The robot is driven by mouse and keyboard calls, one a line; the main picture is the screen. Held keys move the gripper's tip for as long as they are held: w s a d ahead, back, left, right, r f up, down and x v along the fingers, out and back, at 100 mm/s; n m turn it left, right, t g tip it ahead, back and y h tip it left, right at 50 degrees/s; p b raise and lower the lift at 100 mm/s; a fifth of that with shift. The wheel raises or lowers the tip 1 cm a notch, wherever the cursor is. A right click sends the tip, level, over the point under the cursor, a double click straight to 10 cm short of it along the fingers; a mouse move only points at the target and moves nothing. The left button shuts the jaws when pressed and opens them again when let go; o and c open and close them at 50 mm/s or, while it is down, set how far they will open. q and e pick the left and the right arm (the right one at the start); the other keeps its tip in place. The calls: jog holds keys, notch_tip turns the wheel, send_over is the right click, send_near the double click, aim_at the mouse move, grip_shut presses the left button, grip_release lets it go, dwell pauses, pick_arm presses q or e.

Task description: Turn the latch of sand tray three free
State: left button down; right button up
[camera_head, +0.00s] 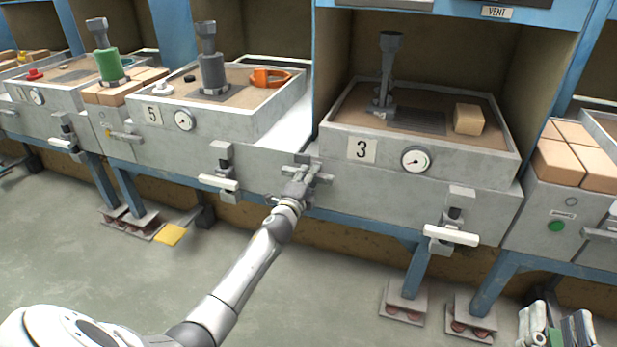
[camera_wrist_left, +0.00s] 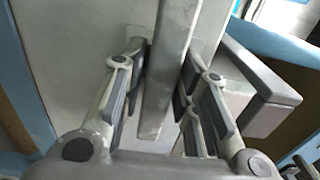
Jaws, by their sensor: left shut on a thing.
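Sand tray three (camera_head: 340,140) is a grey tray marked 3, filled with brown sand, in its bay. Its left latch (camera_head: 313,167) is on the grey front at the tray's lower left corner, mostly covered by my left gripper (camera_head: 303,184). In the left wrist view, the grey latch handle (camera_wrist_left: 167,75) runs between the pads of my left gripper (camera_wrist_left: 160,100), which is shut on it. Another latch with a pale handle (camera_head: 452,235) sits below the tray's right side, its handle level. My right gripper (camera_head: 556,325) is low at the right edge, empty, fingers apart.
Tray five (camera_head: 240,122) stands to the left, with a latch (camera_head: 222,182) close beside my left gripper. A dial (camera_head: 416,160) is on tray three's front. Blue legs (camera_head: 418,268) stand on low footings. The floor in front is clear.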

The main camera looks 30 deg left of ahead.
pick_arm(q)
jog(key=c, duration=1.3)
grip_release()
jog(key=shift+s, duration=0.1)
jog(key=v, duration=1.1)
jog(key=shift+s+f, duration=0.1)
jog(key=shift+s, duration=0.3)
